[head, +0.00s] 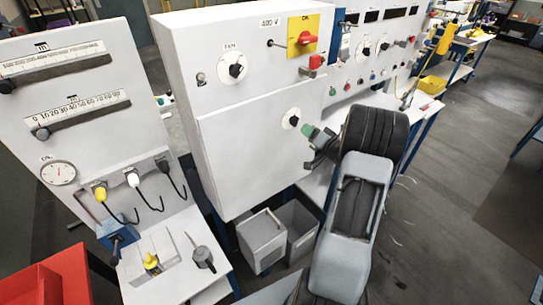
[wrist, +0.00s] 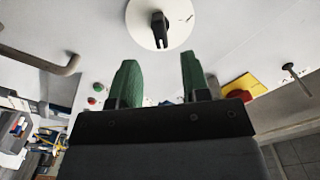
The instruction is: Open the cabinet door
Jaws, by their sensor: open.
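The white cabinet (head: 225,45) stands in the middle of the head view. A black knob on a white round plate (head: 293,119) is near that panel's upper right. The knob also shows at the top of the wrist view (wrist: 158,27). My gripper (head: 318,136) has green fingers and is just right of the knob. In the wrist view my gripper (wrist: 157,62) is open and empty, with the knob beyond the fingertips, apart from them.
A red switch on a yellow plate (head: 304,36) and a second black knob (head: 236,70) are higher on the cabinet. A bent bar (wrist: 45,60) shows left in the wrist view. Grey bins (head: 263,238) stand below. A gauge panel (head: 70,100) is at left. Open floor lies right.

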